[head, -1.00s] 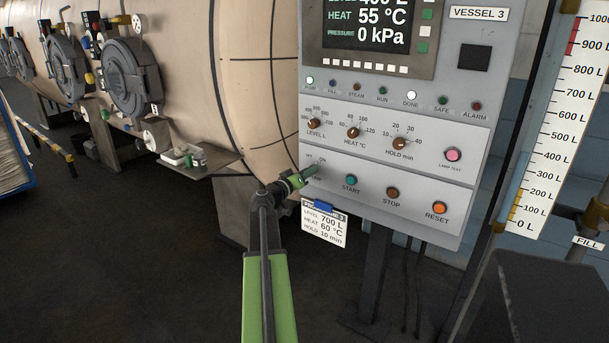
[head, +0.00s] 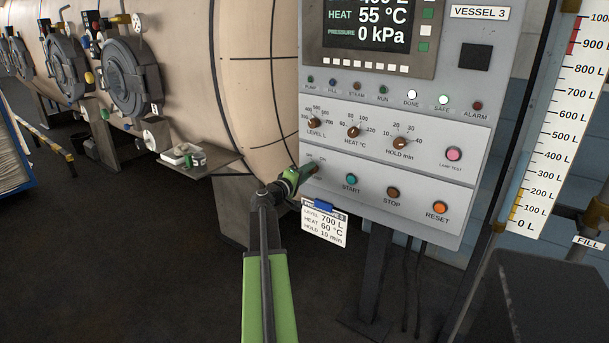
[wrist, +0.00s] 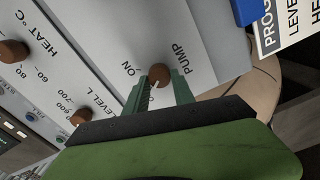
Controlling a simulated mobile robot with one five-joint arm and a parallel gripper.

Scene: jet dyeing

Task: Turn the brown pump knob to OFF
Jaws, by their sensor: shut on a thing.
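The brown pump knob (wrist: 160,73) sits between the two green fingers of my gripper (wrist: 162,82) in the wrist view. The fingers are shut on it. The PUMP label is beside it, and ON is readable to its left; the OFF mark is not visible there. In the head view my gripper (head: 307,173) reaches the lower left corner of the control panel (head: 455,215) and mostly hides the knob. The pump lamp (head: 310,79) is dark. The DONE lamp (head: 412,94) and SAFE lamp (head: 443,99) are lit white.
Beside the knob are the START button (head: 351,180), STOP button (head: 393,193) and RESET button (head: 440,208). The LEVEL knob (head: 314,123) and HEAT knob (head: 353,132) sit above. A setpoint card (head: 325,225) hangs below my gripper. The beige vessel (head: 255,90) stands left.

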